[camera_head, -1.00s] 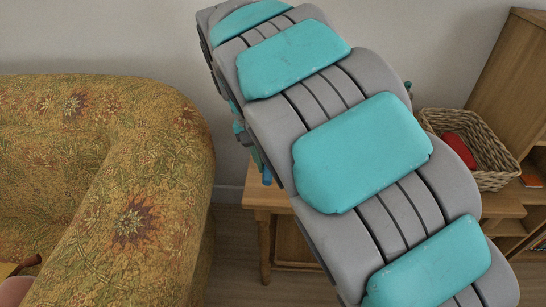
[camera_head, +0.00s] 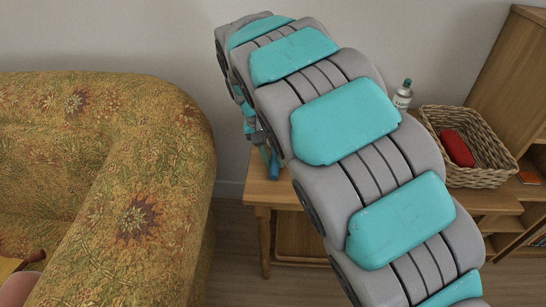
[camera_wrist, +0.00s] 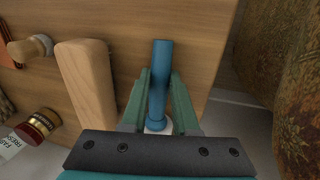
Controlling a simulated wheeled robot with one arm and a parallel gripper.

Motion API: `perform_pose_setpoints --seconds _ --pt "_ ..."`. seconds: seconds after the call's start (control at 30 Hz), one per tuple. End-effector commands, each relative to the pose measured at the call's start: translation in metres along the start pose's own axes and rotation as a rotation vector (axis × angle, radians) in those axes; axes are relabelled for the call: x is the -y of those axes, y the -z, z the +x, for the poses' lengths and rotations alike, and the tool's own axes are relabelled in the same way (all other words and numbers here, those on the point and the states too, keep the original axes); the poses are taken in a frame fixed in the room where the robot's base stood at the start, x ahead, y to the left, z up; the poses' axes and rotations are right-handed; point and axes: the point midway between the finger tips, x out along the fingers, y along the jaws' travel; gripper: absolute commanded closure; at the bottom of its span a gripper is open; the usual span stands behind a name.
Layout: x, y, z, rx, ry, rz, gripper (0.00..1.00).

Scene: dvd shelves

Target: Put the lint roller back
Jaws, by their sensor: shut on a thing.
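The lint roller, with a blue handle (camera_wrist: 160,75) and a white part near its lower end, is between the green fingers of my gripper (camera_wrist: 161,88) in the wrist view. The fingers are shut on it. In the head view the blue handle (camera_head: 273,166) shows below my gripper (camera_head: 262,142), over the left part of the wooden table (camera_head: 262,190). I cannot tell whether the roller touches the tabletop. My arm hides much of the table in the head view.
A light wooden block (camera_wrist: 86,85) stands left of the roller, with a wooden-and-white item (camera_wrist: 32,47) and a labelled jar (camera_wrist: 38,124) further left. A wicker basket (camera_head: 485,178) holds a red thing (camera_head: 457,148). A white bottle (camera_head: 403,95) stands behind. A flowered sofa (camera_head: 110,190) is left.

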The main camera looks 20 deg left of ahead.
Motion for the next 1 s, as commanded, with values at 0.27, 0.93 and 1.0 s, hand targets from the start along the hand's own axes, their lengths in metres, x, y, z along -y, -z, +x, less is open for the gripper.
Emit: perform_pose_setpoints --seconds 0.27,0.93,1.0 --pt "0.001 0.0 0.005 0.0 -0.001 0.0 1.0" --pt "0.002 0.0 -0.002 0.001 0.003 -0.001 0.42" --pt "0.002 0.001 -0.007 -0.002 0.003 -0.001 0.42"
